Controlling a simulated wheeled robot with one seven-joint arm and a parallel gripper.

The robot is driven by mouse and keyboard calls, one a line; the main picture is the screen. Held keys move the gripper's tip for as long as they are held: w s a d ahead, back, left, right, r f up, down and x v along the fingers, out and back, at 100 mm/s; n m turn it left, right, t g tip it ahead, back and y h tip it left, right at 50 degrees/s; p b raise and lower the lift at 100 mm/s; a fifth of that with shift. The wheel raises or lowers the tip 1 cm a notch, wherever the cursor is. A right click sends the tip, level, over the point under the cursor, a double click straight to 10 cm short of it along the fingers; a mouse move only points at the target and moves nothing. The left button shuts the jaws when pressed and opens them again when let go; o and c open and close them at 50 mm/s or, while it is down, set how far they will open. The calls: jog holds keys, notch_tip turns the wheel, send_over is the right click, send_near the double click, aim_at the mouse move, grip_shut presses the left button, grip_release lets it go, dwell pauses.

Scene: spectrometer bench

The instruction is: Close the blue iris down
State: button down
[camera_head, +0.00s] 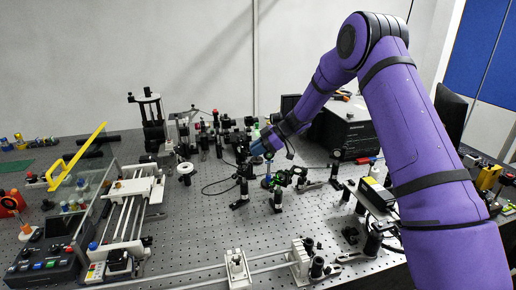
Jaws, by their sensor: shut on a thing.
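My gripper (257,148) is at the far end of my purple arm, low among the post-mounted optics in the middle of the bench. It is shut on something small. The wrist and the crowded mounts hide its fingertips. A small blue part (266,182) on a post shows just below the gripper. It is likely the blue iris, but it is too small to make out its opening or lever.
A row of black optics (222,130) stands behind the gripper. A black box (350,130) is at the back right. A white rail stage (128,205) and a yellow-handled frame (75,158) are at left. Bare breadboard (195,235) lies in front.

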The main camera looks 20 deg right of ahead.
jog(key=shift+f+h, duration=0.1)
jog(key=shift+h, duration=0.2)
jog(key=c, duration=1.1)
grip_release()
jog(key=v, duration=1)
jog(key=shift+d+r, duration=0.2)
jog(key=shift+d, duration=0.1)
